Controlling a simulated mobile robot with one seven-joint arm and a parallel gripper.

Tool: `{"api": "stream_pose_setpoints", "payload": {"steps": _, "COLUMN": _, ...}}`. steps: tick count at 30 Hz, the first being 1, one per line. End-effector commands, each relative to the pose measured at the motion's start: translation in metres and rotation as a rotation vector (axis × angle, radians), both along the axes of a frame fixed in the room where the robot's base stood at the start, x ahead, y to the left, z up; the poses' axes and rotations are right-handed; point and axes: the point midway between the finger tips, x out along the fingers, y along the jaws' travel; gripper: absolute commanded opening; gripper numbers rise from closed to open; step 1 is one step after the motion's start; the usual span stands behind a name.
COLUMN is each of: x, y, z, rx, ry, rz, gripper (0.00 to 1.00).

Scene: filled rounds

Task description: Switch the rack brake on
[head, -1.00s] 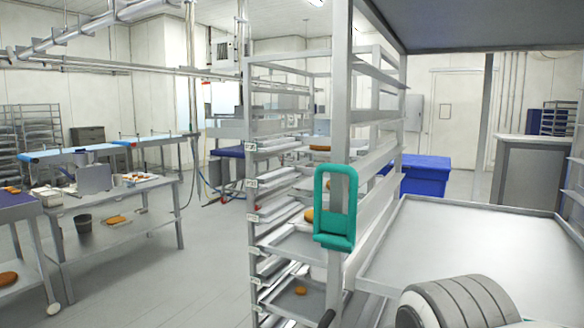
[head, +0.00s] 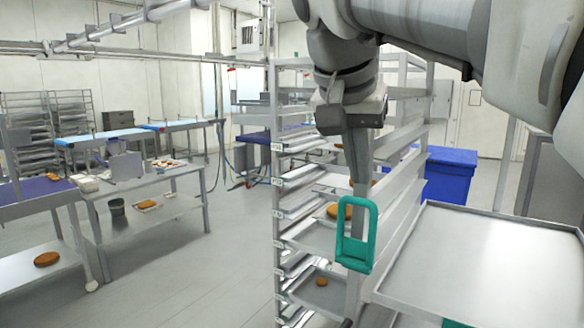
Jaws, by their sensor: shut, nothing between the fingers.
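The tall metal rack (head: 408,172) stands in the middle of the head view, with several tray levels. A teal loop-shaped handle (head: 345,250) is fixed on its near post. A small black piece (head: 346,323) shows low on that post at the bottom edge; I cannot tell whether it is the brake. The rack's foot and wheels are out of view.
A bare metal tray surface (head: 480,260) lies to the right of the rack. A blue bin (head: 450,175) stands behind it. Work tables (head: 150,190) with goods stand at the left. The floor (head: 190,270) between is clear.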

Motion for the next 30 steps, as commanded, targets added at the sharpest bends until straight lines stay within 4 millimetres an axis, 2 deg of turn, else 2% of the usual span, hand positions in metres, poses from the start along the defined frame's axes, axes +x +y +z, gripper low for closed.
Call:
{"api": "stream_pose_setpoints", "payload": {"steps": 1, "x": 0.006, "y": 0.003, "z": 0.014, "rx": 0.002, "ry": -0.007, "rz": -0.023, "gripper": 0.00}}
{"api": "stream_pose_setpoints", "payload": {"steps": 4, "x": 0.011, "y": 0.006, "z": 0.029, "rx": 0.005, "ry": -0.018, "rz": -0.066, "gripper": 0.00}}
{"api": "stream_pose_setpoints", "payload": {"steps": 11, "x": 0.016, "y": 0.009, "z": 0.042, "rx": 0.011, "ry": -0.030, "rz": -0.112, "gripper": 0.00}}
{"api": "stream_pose_setpoints", "payload": {"steps": 23, "x": 0.017, "y": 0.008, "z": 0.039, "rx": 0.010, "ry": -0.031, "rz": -0.113, "gripper": 0.00}}
{"api": "stream_pose_setpoints", "payload": {"steps": 30, "x": 0.031, "y": -0.002, "z": 0.008, "rx": 0.009, "ry": -0.028, "rz": -0.114, "gripper": 0.00}}
